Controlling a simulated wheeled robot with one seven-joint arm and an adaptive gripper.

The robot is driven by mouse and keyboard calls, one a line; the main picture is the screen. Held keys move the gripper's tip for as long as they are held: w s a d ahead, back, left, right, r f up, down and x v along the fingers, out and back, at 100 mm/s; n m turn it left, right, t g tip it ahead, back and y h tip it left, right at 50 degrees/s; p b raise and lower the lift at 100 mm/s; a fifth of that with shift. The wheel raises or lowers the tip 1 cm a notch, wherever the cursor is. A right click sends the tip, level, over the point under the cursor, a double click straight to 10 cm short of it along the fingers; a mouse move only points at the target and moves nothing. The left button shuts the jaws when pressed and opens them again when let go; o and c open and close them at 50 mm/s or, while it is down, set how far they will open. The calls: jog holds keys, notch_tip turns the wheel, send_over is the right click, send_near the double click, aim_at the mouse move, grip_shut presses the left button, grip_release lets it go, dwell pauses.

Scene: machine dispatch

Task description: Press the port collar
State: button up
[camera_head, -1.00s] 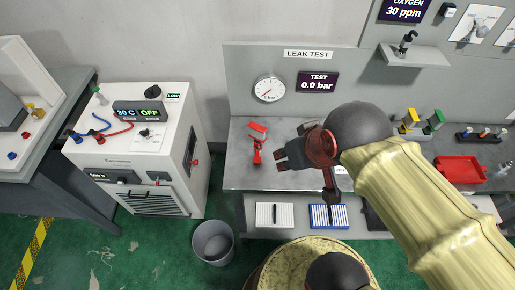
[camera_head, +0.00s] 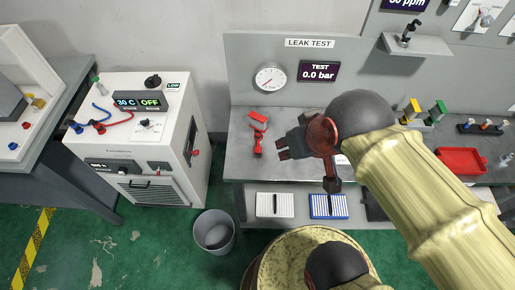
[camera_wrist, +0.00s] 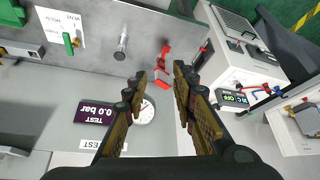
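My gripper (camera_head: 280,146) is over the leak test bench (camera_head: 240,170), beside a red clamp-like part (camera_head: 258,134). In the wrist view my gripper (camera_wrist: 158,78) is open, its two fingers apart with nothing between them. The red part also shows there, beyond the fingertips (camera_wrist: 163,54). A small silver cylindrical fitting (camera_wrist: 122,46) stands on the bench to the left of it; my arm hides that spot in the head view. I cannot tell for sure which part is the port collar.
A round gauge (camera_head: 270,77) and a display reading 0.0 bar (camera_head: 319,72) are on the back panel. A white machine (camera_head: 140,140) stands left of the bench. A bin (camera_head: 213,233) is on the floor. A red tray (camera_head: 461,160) lies at right.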

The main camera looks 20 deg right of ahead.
jog(key=c, duration=0.6)
grip_shut()
dwell(0.8)
